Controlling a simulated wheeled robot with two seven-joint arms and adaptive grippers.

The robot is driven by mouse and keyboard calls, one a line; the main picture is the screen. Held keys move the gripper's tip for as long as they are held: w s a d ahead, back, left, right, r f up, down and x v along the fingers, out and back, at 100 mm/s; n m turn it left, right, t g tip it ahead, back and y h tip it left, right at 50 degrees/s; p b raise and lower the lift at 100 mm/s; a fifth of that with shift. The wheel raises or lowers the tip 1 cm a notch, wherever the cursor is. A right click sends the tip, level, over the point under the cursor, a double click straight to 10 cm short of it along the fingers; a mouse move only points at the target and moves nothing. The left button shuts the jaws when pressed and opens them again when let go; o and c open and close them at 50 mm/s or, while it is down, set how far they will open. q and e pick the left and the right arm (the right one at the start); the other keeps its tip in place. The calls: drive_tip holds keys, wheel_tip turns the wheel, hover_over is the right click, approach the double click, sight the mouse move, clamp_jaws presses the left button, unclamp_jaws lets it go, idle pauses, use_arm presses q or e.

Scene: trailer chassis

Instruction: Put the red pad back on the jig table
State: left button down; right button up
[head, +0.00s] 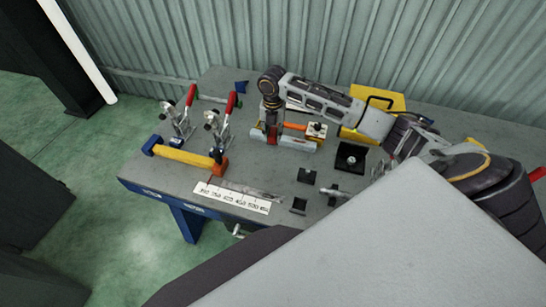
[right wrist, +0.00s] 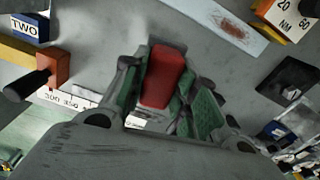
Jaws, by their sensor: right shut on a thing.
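The red pad (right wrist: 163,77) is between the green-padded fingers of my right gripper (right wrist: 168,88) in the right wrist view. The gripper is shut on it. In the head view my right gripper (head: 271,130) points down over the middle of the grey jig table (head: 330,205), near a light metal bar. A small bit of red shows at its fingertips. I cannot tell whether the pad touches the table top. My left gripper is not in view.
Two red-handled toggle clamps (head: 180,122) and a yellow bar (head: 183,154) with blue and orange ends stand at left. A white scale strip (head: 232,197) lies at the front edge. Black blocks (head: 351,157) sit at right, with a yellow piece (head: 385,100) behind.

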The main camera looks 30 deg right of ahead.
drive_tip(key=shift+n, duration=1.4)
drive_tip(key=shift+f+p, duration=0.3)
drive_tip(key=shift+f, duration=2.8)
drive_tip(key=shift+f, duration=1.9)
drive_tip(key=o, duration=1.1)
drive_tip(key=shift+f, duration=0.15)
drive_tip(key=shift+c, duration=0.2)
